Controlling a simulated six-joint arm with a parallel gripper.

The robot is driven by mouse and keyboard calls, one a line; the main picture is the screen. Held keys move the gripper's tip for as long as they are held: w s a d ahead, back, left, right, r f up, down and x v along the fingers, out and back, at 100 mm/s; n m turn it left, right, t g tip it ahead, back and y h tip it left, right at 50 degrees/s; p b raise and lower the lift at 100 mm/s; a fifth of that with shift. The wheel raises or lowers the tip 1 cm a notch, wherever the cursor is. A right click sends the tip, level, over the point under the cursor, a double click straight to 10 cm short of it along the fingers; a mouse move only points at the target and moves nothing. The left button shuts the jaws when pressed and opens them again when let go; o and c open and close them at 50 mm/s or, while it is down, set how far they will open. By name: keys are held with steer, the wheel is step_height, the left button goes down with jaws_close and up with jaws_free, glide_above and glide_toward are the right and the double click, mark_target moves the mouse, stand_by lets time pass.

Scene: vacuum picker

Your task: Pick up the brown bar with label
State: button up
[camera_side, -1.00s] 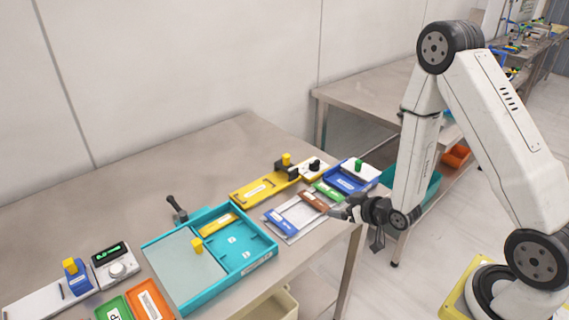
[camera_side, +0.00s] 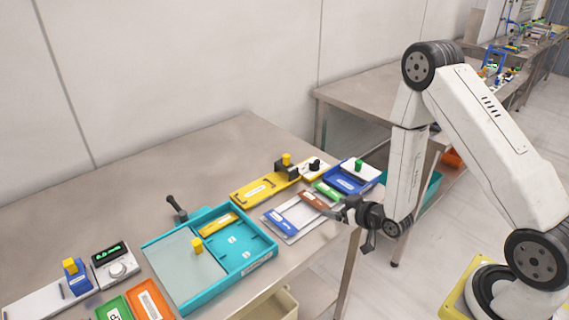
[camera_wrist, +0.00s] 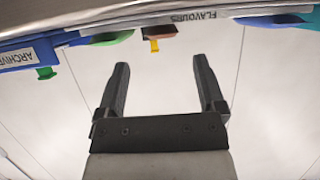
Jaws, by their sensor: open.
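The brown bar with a white label (camera_side: 314,201) lies on a pale tray (camera_side: 291,229) near the table's front right edge in the side view. A blue bar (camera_side: 281,222) lies to its left and a green bar (camera_side: 326,190) to its right. My gripper (camera_side: 343,212) is at the table's edge, close beside the brown bar's near end; whether they touch is unclear. In the wrist view my gripper (camera_wrist: 160,82) is open with nothing between its fingers. An orange-brown end (camera_wrist: 158,31) shows ahead, beyond the fingertips, by the "FLAVOURS" label.
A teal tray (camera_side: 163,262) with a yellow bar stands left of the pale tray. A yellow board (camera_side: 245,194) with a dark block lies behind. A blue tray (camera_side: 372,172) stands at the right. The table's back left is clear.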

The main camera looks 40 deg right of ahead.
mark_target(319, 203)
steer(key=shift+a+x, duration=0.2)
steer(key=shift+x, duration=2.4)
jaws_close()
